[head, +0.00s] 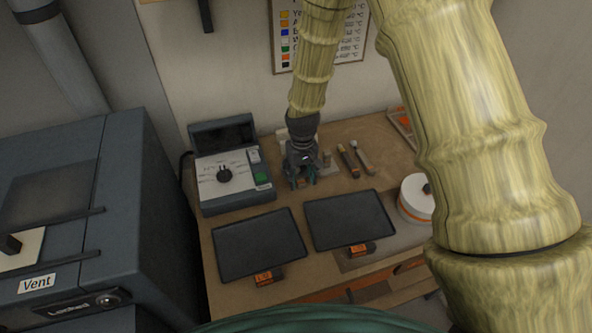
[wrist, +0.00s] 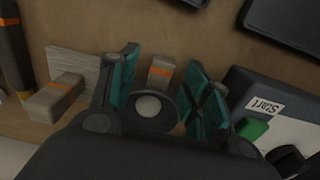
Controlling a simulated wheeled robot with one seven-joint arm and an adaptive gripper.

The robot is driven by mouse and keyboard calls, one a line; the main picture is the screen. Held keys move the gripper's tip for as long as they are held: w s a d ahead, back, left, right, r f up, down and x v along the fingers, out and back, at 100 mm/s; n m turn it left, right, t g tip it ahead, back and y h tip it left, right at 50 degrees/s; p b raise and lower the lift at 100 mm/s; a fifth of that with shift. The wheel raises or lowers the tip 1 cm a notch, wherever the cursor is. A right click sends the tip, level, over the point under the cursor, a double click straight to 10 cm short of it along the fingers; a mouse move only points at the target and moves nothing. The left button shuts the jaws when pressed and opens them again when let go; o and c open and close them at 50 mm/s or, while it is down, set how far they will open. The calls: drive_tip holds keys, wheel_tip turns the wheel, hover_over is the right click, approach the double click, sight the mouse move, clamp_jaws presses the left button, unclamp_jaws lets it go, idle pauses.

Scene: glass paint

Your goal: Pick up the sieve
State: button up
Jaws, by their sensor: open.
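What looks like the sieve is a small round dark ring with a pale centre (wrist: 149,106) and a beige handle with an orange band (wrist: 161,72). It lies on the wooden worktop between my fingers in the wrist view. My gripper (wrist: 163,85) is open, with one teal-padded finger on each side of it and visible gaps. In the head view my gripper (head: 303,181) points down at the worktop, just right of the control box, and mostly hides the sieve. I cannot tell whether the fingers touch the worktop.
A beige block with an orange band (wrist: 54,98) and a dark orange-banded tool (wrist: 14,55) lie left in the wrist view. The control box (head: 236,179) stands close by on the other side. Two dark trays (head: 260,243) (head: 350,219) lie in front; a white round container (head: 416,196) stands right.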

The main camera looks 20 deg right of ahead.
drive_tip(key=shift+f, duration=0.3)
drive_tip(key=shift+s+f, duration=0.2)
drive_tip(key=shift+w+f, duration=0.1)
drive_tip(key=shift+f, duration=0.05)
clamp_jaws()
